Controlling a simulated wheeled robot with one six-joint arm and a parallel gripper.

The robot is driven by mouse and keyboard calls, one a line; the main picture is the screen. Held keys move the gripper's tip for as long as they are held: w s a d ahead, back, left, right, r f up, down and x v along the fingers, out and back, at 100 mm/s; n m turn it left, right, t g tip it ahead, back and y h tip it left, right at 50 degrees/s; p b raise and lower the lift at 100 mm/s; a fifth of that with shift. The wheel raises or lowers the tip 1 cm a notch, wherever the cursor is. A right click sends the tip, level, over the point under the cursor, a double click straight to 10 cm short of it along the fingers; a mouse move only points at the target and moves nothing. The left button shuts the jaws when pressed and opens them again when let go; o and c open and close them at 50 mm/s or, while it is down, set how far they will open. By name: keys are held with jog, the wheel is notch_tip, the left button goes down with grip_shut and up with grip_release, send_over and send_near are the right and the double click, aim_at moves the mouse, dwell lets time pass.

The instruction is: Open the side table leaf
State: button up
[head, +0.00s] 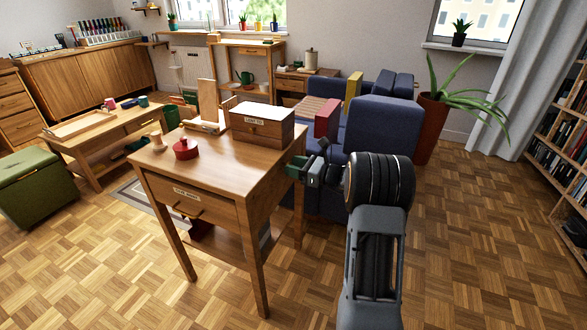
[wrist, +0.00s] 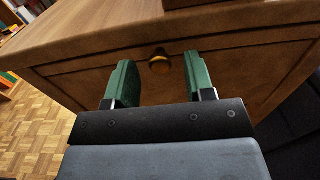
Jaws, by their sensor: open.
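The wooden side table (head: 215,178) stands in the middle of the head view, with a labelled front drawer (head: 190,205) that looks shut. My gripper (head: 294,170) is at the right side of the table. In the wrist view its two green fingers (wrist: 158,62) are open, pointing at the panel, with the knob between them. They do not look closed on the knob. The knob is hidden in the head view.
On the tabletop are a labelled wooden box (head: 262,124), a red lidded pot (head: 186,149) and a wooden stand (head: 208,108). A blue armchair (head: 383,130) stands close behind my gripper. A green ottoman (head: 38,185) is at left. The parquet in front is clear.

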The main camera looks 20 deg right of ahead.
jog(key=shift+w+a, duration=0.25)
grip_shut()
dwell(0.4)
